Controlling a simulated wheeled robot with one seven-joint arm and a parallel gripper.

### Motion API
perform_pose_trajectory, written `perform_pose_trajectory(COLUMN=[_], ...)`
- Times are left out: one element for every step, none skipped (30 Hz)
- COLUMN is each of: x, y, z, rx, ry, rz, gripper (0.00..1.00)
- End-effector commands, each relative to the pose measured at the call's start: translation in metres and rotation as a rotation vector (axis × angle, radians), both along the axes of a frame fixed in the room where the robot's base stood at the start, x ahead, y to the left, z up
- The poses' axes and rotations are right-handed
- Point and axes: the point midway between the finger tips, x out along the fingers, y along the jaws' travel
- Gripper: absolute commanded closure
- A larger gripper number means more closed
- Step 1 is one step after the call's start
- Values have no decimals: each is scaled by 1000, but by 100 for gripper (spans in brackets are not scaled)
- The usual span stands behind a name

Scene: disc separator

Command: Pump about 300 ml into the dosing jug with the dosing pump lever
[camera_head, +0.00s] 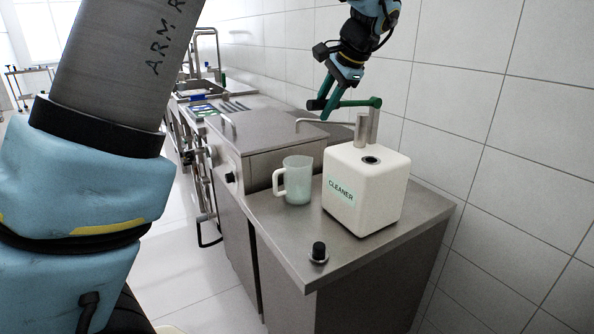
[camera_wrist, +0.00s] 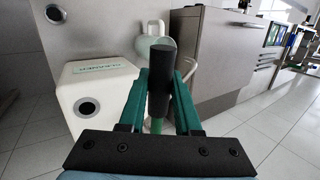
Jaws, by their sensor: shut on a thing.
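The dosing jug (camera_head: 298,182), pale and translucent with a white handle, stands upright on the steel counter beside the white CLEANER box (camera_head: 352,205). It looks faintly green; I cannot read a liquid level. The green pump lever (camera_head: 359,103) sticks out from the steel post on the box, towards the left. My gripper (camera_head: 323,109) is above and behind the jug at the lever's free end. In the wrist view my gripper (camera_wrist: 161,82) is shut on the lever's black grip (camera_wrist: 161,62). The jug (camera_wrist: 151,50) and the box (camera_wrist: 98,92) show behind it, the jug partly hidden.
A black knob (camera_head: 319,252) sits near the counter's front edge (camera_head: 305,287). The box has a dark round opening (camera_head: 371,160) on top. A steel hooded machine (camera_head: 270,145) stands left of the jug, and the tiled wall (camera_head: 500,140) is close behind and right.

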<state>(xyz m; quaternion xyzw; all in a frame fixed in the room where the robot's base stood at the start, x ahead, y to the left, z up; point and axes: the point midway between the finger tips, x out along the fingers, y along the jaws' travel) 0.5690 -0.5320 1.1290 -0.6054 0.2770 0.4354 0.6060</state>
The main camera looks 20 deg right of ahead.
Motion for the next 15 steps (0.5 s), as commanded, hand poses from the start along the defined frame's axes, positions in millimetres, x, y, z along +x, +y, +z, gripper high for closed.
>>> perform_pose_trajectory(x=[-1, -1, 0, 0, 0, 0, 0, 0, 0, 0, 0, 1, 1, 1, 1], y=[-4, -4, -5, -5, -6, -6, -6, -7, -7, -8, -8, -8, -8, -8, -8], z=[14, 16, 19, 21, 24, 26, 28, 30, 33, 34, 35, 36, 37, 36, 36], rx=[15, 26, 41, 52, 63, 79, 90, 101, 116, 127, 135, 145, 151, 156, 162], ry=[3, 5, 7, 8, 10, 13, 16, 18, 21, 23, 23, 25, 26, 27, 27], rz=[-6, -6, -8, -7, -8, -8, -8, -9, -8, -8, -7, -8, -7, -8, -7], gripper=[100, 100, 100, 100, 100, 100, 100, 100, 100, 100, 100, 100, 100, 100, 100])
